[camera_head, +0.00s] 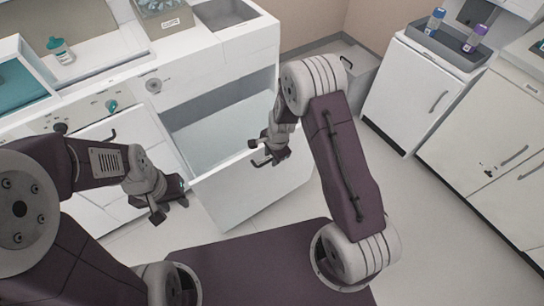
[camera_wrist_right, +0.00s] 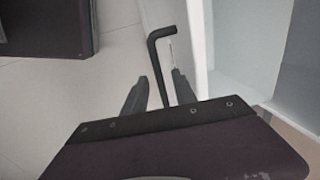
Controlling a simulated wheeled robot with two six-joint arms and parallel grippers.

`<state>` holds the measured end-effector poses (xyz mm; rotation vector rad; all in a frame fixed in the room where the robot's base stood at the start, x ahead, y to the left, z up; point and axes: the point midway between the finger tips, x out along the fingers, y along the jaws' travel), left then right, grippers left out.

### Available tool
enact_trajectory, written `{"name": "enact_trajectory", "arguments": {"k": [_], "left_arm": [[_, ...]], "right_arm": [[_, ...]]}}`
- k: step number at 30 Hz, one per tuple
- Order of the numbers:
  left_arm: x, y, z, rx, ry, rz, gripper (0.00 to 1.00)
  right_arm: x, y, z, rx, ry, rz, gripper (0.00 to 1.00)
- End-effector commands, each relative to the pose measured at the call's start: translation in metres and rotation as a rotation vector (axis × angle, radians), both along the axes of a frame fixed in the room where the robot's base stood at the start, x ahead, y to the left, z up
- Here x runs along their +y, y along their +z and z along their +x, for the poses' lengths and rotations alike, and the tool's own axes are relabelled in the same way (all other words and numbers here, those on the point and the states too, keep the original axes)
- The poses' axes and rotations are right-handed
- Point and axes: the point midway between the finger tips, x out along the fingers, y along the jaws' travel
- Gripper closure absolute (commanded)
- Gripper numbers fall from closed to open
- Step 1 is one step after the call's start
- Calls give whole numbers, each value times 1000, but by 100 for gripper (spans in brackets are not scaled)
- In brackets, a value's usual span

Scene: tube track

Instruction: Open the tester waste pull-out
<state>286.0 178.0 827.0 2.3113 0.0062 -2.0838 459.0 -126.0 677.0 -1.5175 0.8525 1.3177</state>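A white pull-out (camera_head: 250,180) in the middle of the lab unit stands well out from the cabinet, its pale inside visible from above. I take it as the tester waste pull-out; no label is readable on it. My right gripper (camera_head: 265,160) is at its front. In the right wrist view, the dark bent bar handle (camera_wrist_right: 157,65) runs between the two fingers of my right gripper (camera_wrist_right: 160,75). The fingers are apart, with gaps visible beside the bar. My left gripper (camera_head: 171,208) hangs to the left of the pull-out, seemingly open and empty.
A grey bin (camera_head: 347,78) stands behind the pull-out on the right. A white cabinet (camera_head: 410,95) at the right carries a grey tray (camera_head: 440,48) with bottles. Floor (camera_head: 420,230) is clear at the right.

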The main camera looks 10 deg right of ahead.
Motion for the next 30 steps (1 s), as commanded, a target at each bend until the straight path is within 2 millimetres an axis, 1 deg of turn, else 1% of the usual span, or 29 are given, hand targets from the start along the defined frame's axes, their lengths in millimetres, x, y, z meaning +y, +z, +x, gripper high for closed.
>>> {"name": "enact_trajectory", "arguments": {"k": [8,11,15,18,21,25,30], "left_arm": [[0,1,0,0,0,0,64],[0,7,0,0,0,0,64],[0,19,0,0,0,0,64],[0,24,0,0,0,0,64],[0,27,0,0,0,0,64],[0,28,0,0,0,0,64],[0,28,0,0,0,0,64]], "right_arm": [[0,1,-1,2,0,0,67],[-1,15,-2,0,0,0,67],[-3,49,-8,-2,0,1,67],[-4,68,-12,-1,0,0,67],[-6,82,-15,-1,-1,1,67],[-6,89,-17,1,0,0,67],[-6,89,-17,1,0,0,67]]}}
